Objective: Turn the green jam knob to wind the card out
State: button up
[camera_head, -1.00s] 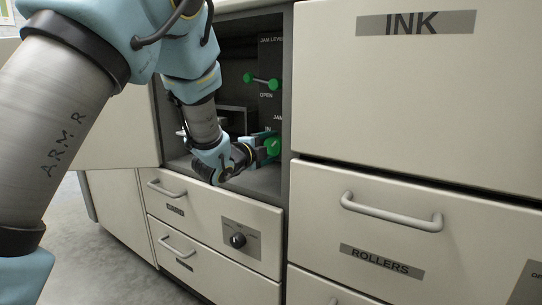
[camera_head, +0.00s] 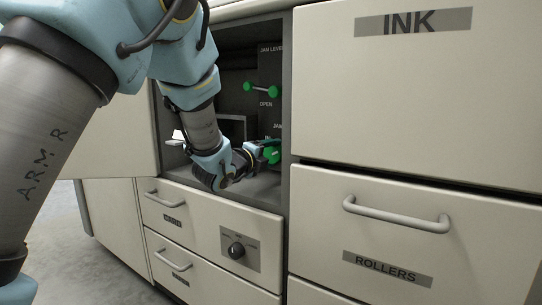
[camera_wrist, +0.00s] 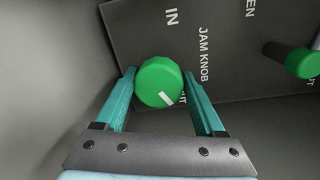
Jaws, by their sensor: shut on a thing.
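The green jam knob (camera_wrist: 159,82) sits between the two teal fingers of my gripper (camera_wrist: 160,74) in the wrist view, with the fingers closed on its sides. A white mark on its face points to the lower right. In the head view, the knob (camera_head: 272,155) shows at the tip of my gripper (camera_head: 262,150), inside the open bay. The panel reads JAM KNOB, with IN to the left and OUT partly hidden at the right. A small white piece (camera_head: 178,136) shows at the bay's left side; I cannot tell whether it is the card.
The green-ended jam lever (camera_head: 261,89) is above the knob; a green end (camera_wrist: 302,62) shows at the wrist view's right. The card drawer (camera_head: 190,212) with a black dial (camera_head: 236,250) lies below the bay. The INK (camera_head: 420,80) and ROLLERS (camera_head: 410,225) fronts stand right.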

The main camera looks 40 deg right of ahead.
jog(key=shift+s+f, duration=0.1)
jog(key=shift+f, duration=0.05)
jog(key=o, duration=1.3)
jog(key=shift+o, duration=0.2)
jog(key=p+v, duration=0.1)
jog(key=v, duration=0.9)
jog(key=shift+a+p, duration=0.35)
jog(key=shift+a, duration=0.05)
